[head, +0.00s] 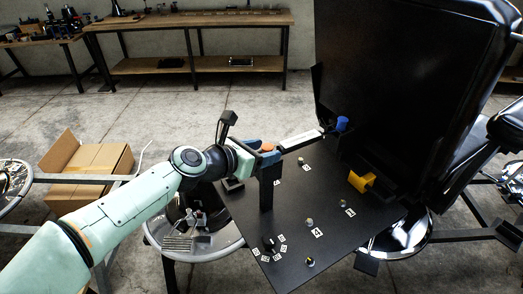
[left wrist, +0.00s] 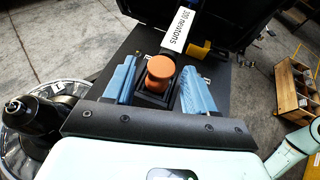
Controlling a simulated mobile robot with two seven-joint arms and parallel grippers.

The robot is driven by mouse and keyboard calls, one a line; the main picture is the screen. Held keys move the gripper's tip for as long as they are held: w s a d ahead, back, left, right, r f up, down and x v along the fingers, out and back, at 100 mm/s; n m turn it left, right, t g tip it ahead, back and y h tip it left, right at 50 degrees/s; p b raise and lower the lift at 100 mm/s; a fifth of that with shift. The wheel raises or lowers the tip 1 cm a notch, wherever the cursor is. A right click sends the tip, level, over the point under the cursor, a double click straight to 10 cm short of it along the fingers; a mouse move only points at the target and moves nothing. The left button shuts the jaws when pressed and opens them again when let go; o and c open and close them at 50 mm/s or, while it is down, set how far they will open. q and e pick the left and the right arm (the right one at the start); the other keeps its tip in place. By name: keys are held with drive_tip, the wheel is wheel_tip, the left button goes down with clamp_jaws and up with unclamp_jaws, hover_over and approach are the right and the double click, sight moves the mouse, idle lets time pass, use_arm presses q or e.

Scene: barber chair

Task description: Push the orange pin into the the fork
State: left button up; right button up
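The orange pin (head: 267,147) has a round head and sits at the top of a black upright post (head: 266,190) on the black board. In the left wrist view the pin (left wrist: 160,74) stands in a dark square holder, which may be the fork; the pin's lower part is hidden. My left gripper (left wrist: 158,84) is open, with one blue finger on each side of the pin and a visible gap to each. A bar with a white label reading "300 newtons" (left wrist: 180,26) runs away from the post. My right gripper is not in view.
The black board (head: 235,205) carries small knobs, number labels and a yellow part (head: 361,181). A blue-ended piece (head: 342,123) is at the bar's far end. The black chair (head: 405,80) stands at right. A silver round tray (head: 158,232) is at left, beside a cardboard box (head: 90,165).

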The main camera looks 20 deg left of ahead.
use_arm(q)
drive_tip(key=v, duration=1.3)
drive_tip(key=shift+s, duration=0.15)
